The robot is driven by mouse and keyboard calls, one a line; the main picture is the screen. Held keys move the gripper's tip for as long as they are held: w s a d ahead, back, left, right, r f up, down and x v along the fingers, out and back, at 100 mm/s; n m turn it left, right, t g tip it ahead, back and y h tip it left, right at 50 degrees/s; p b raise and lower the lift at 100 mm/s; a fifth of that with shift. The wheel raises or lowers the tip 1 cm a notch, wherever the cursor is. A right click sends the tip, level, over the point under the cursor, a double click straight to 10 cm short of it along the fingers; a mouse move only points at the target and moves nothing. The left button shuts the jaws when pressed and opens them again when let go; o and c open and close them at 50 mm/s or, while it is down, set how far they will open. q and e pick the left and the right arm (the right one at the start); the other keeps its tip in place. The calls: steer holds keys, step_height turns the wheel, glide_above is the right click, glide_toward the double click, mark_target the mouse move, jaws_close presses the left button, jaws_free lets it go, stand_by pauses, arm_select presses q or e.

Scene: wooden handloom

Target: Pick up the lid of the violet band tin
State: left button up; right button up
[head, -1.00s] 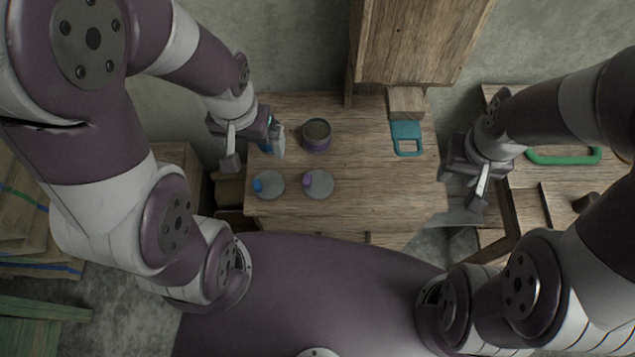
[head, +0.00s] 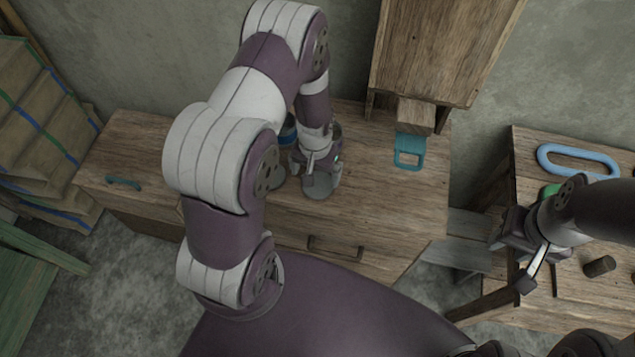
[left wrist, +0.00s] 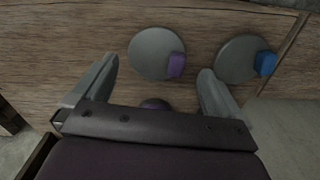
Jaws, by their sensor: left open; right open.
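The lid of the violet band tin is a grey disc with a violet tab; it shows in the left wrist view (left wrist: 152,54), just beyond and between my fingertips. In the head view a grey lid (head: 318,190) lies below my left gripper (head: 318,166), its tab hidden. My left gripper, also in the left wrist view (left wrist: 158,70), is open and empty above the table. A rounded violet piece (left wrist: 155,104), perhaps the violet band tin, peeks out past the gripper body; the tin is hidden in the head view. My right gripper (head: 527,264) is open at the right bench.
A grey lid with a blue tab (left wrist: 240,58) lies beside the violet-tabbed one. A blue-banded tin (head: 288,131) is partly behind my left arm. A teal handled piece (head: 410,148) and wooden block (head: 415,115) are farther right. A blue ring (head: 578,161) lies on the right bench.

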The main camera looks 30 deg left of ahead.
mark_target(318, 184)
arm_select(q)
steer(key=f, duration=0.4)
steer(key=shift+w+d+f, duration=0.15)
steer(key=shift+w+d, duration=0.1)
steer(key=shift+w, duration=0.05)
steer(key=shift+w+a+f, duration=0.1)
steer(key=shift+a+f, duration=0.05)
steer(key=shift+f, duration=0.25)
steer(key=shift+r, duration=0.1)
steer(key=c, duration=0.8)
